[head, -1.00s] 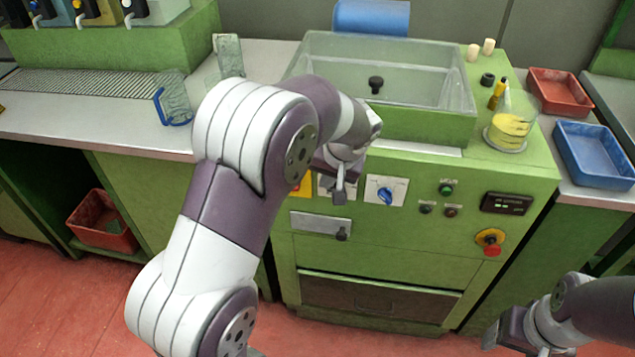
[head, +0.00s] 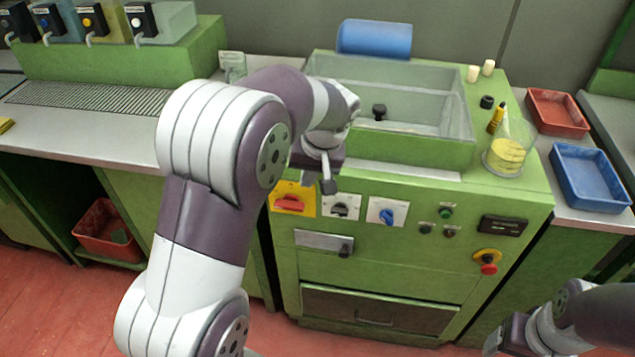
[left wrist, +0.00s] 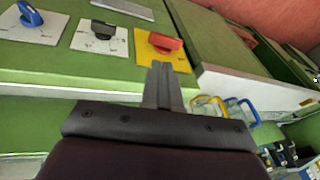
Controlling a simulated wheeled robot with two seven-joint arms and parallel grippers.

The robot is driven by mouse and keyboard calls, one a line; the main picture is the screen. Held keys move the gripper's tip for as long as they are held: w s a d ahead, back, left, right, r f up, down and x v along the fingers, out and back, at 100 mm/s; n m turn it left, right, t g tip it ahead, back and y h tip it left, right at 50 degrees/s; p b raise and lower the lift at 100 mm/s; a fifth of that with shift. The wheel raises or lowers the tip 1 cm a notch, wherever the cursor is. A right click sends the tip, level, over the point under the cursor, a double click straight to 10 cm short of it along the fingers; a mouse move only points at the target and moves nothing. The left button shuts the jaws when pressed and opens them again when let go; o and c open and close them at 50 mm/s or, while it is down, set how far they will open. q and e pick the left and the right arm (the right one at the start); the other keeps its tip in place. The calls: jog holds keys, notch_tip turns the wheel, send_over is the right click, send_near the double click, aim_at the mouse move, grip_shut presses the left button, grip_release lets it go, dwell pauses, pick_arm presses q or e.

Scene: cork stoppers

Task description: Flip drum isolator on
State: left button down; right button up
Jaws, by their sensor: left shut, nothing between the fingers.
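The isolator is a red handle (head: 289,203) on a yellow plate (head: 306,209), at the left of the green machine's front panel. The handle lies roughly level across its plate. It also shows in the left wrist view (left wrist: 165,42), just beyond the fingertips. My left gripper (head: 328,186) is shut and empty, in front of the panel and just above and right of the handle, apparently clear of it. My right gripper (head: 495,342) is at the lower right, partly in view; its fingers are unclear.
A black knob (head: 341,207) and a blue knob (head: 388,215) on white plates sit right of the isolator. A red emergency button (head: 488,268), a green button (head: 445,211) and a display (head: 503,225) are farther right.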

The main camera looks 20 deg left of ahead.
pick_arm(q)
jog(key=a+r+m+h+p, duration=0.1)
jog(key=a+r+m+t+h+p, duration=0.1)
jog(key=a, duration=0.1)
jog(key=shift+s+a+r+t+h, duration=0.1)
jog(key=shift+s+r+t+h, duration=0.15)
jog(key=shift+s+t+h, duration=0.1)
pick_arm(e)
notch_tip(320, 180, up, 6)
jog(key=shift+a+f, duration=0.1)
jog(key=shift+f, duration=0.1)
pick_arm(q)
jog(key=shift+s, duration=0.1)
pick_arm(e)
jog(key=shift+s, duration=0.1)
pick_arm(q)
send_near(299, 207)
jog(key=x, duration=0.5)
jog(key=shift+w+f, duration=0.2)
jog(key=shift+w, duration=0.05)
jog(key=shift+a+f, duration=0.1)
jog(key=shift+f, duration=0.45)
